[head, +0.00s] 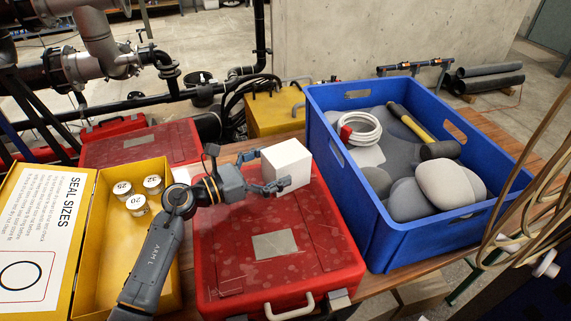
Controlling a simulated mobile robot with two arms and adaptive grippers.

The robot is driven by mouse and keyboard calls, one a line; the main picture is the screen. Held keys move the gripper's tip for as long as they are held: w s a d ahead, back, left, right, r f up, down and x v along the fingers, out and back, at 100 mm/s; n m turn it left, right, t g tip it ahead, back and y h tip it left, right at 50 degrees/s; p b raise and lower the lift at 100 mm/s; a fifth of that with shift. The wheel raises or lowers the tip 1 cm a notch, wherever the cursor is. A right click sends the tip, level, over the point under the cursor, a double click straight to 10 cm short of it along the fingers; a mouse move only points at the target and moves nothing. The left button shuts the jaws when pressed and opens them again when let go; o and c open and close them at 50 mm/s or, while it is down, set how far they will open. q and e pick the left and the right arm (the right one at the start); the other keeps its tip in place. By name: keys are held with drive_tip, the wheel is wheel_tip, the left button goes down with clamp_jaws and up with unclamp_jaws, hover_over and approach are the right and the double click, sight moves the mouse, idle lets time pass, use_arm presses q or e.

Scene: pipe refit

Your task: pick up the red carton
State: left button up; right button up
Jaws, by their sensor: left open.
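No plain red carton can be made out. A large red case (325,232) with a grey label and a front handle lies shut on the wooden table. A white box (290,160) is above or on the rear part of its lid; I cannot tell if it touches the lid. My left gripper (267,172) is open at the left side of the white box, with its fingers close to the box. The fingers hide part of the box's left side, and contact is unclear. My right gripper is not in view.
A blue crate (398,235) with a hammer (425,135), a white coil (360,128) and grey rounded things stands right of the red case. An open yellow case (110,270) with small tins is at left. Another red case (175,138) lies behind; pipes stand beyond.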

sight(286, 159)
use_arm(q)
drive_tip(key=x, duration=0.3)
drive_tip(key=shift+w+d, duration=0.2)
drive_tip(key=shift+d, duration=0.05)
drive_tip(key=shift+a, duration=0.1)
drive_tip(key=shift+c, duration=0.2)
drive_tip(key=shift+r, duration=0.1)
drive_tip(key=c, duration=1.5)
drive_tip(key=shift+o, duration=0.2)
